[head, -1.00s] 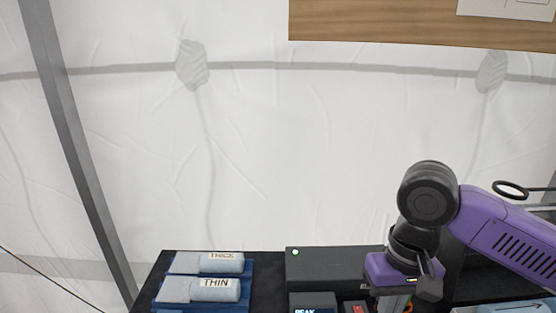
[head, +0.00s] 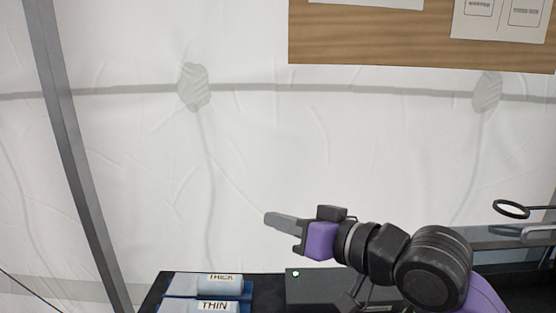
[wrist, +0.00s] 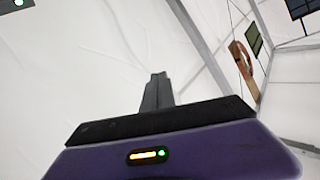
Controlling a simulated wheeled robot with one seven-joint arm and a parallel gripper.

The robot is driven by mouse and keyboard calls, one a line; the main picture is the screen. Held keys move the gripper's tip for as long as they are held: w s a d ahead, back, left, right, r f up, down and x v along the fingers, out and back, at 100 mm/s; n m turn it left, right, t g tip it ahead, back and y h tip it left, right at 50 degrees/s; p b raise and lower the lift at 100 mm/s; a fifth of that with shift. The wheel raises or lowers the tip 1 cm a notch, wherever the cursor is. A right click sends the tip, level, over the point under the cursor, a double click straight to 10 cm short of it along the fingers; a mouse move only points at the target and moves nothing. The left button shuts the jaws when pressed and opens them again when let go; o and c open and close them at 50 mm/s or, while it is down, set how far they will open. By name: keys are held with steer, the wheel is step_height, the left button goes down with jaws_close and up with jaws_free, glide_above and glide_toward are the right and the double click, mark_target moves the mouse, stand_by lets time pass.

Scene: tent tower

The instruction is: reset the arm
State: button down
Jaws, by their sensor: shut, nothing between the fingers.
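My gripper (head: 272,219) is at the centre right of the head view, raised above the dark bench and pointing left. Its grey fingers are together with nothing between them. The purple gripper body and black wrist joints lead back to the lower right. In the wrist view my gripper (wrist: 158,78) shows its closed fingers against white tent fabric, with its purple housing and small lit indicators in front.
Rolls labelled THICK (head: 222,284) and THIN (head: 212,306) lie at the bench's left. A dark box (head: 315,288) with a green light sits below my gripper. A black ring (head: 511,209) stands at right. A wooden board (head: 420,45) hangs above. The space left of my gripper is clear.

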steer(key=s+d+r+m+t+h, duration=0.1)
steer(key=s+d+r+m+t, duration=0.3)
steer(key=t, duration=0.4)
steer(key=s+d+f+m+t+h, duration=0.4)
steer(key=s+d+f+m+h, duration=0.2)
steer(key=d+f+h, duration=0.3)
steer(key=s+d+f+n+g, duration=0.1)
steer(key=s+d+f+g, duration=0.1)
steer(key=s+f, duration=0.4)
steer(key=s+d+f+n+g+h, duration=0.1)
steer(key=s+f, duration=0.6)
steer(key=s, duration=0.9)
steer(key=s+d+f+n+g, duration=0.3)
steer(key=s+f+g, duration=0.2)
steer(key=s, duration=0.6)
step_height(320, 180, down, 2)
steer(key=shift+d+f+h+b, duration=0.1)
steer(key=shift+d+h+b, duration=0.2)
steer(key=shift+d+b, duration=0.05)
steer(key=shift+w, duration=0.1)
